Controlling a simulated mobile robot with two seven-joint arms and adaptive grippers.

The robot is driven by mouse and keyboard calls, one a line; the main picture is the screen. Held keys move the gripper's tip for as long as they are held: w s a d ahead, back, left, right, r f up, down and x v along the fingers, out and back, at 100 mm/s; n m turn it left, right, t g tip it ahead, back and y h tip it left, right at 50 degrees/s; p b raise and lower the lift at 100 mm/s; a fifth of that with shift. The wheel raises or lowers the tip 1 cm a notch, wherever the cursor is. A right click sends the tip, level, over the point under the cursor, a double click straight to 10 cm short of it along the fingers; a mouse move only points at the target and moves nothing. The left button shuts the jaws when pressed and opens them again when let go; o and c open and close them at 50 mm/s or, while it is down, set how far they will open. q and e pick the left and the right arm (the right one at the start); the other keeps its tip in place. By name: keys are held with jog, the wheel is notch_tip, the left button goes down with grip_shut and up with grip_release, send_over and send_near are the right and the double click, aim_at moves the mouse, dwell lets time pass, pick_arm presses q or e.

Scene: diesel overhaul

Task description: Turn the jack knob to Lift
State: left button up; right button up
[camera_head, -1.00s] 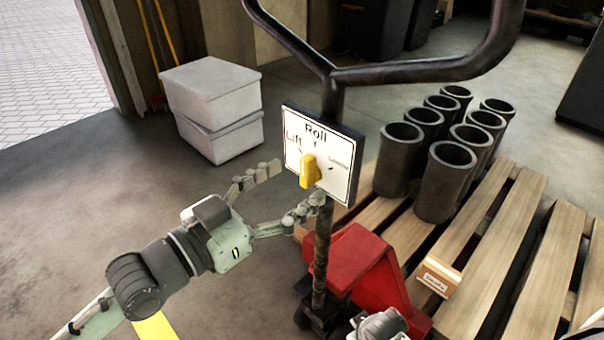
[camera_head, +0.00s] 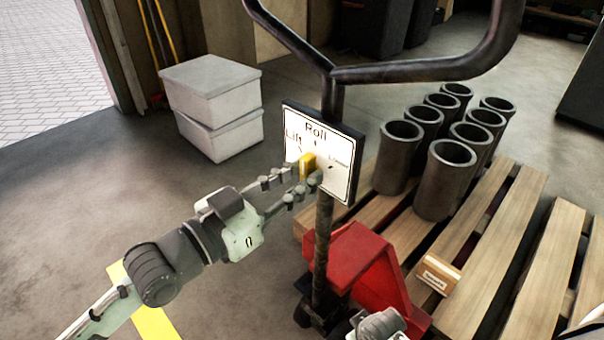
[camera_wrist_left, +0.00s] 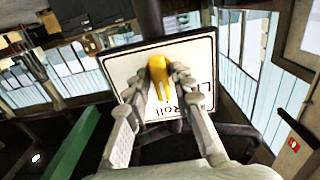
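The yellow jack knob (camera_head: 307,163) sits on the white sign plate (camera_head: 340,180), which is marked Lift, Roll and Lower. The plate is fixed to the jack's dark handle post below the fork of the bars. My left gripper (camera_head: 308,173) reaches the plate from the lower left, with a finger on each side of the knob. In the left wrist view, the knob (camera_wrist_left: 158,70) stands between the two fingertips, which look closed against it. The fingers hide part of the knob, and its exact pointing is hard to read. My right gripper's fingers are not seen.
The red jack body (camera_head: 360,265) stands below the plate, beside a wooden pallet (camera_head: 480,245). Several dark cylinder liners (camera_head: 445,180) and a small box (camera_head: 438,274) are on the pallet. Stacked grey bins (camera_head: 213,105) stand behind at the left. The floor at the left is clear.

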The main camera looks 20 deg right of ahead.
pick_arm(q)
jog(key=c, duration=0.3)
jog(key=n+p, duration=0.3)
jog(key=shift+r+n, duration=0.3)
jog(key=shift+r, duration=0.05)
jog(key=n, duration=0.1)
jog(key=f+n, duration=0.1)
jog(key=n, duration=0.1)
jog(key=shift+w+b, duration=0.1)
jog(key=shift+b, duration=0.2)
jog(key=n, duration=0.2)
jog(key=shift+r+n, duration=0.1)
jog(key=shift+n, duration=0.2)
jog(key=o, duration=1.6)
jog(key=shift+c, duration=0.2)
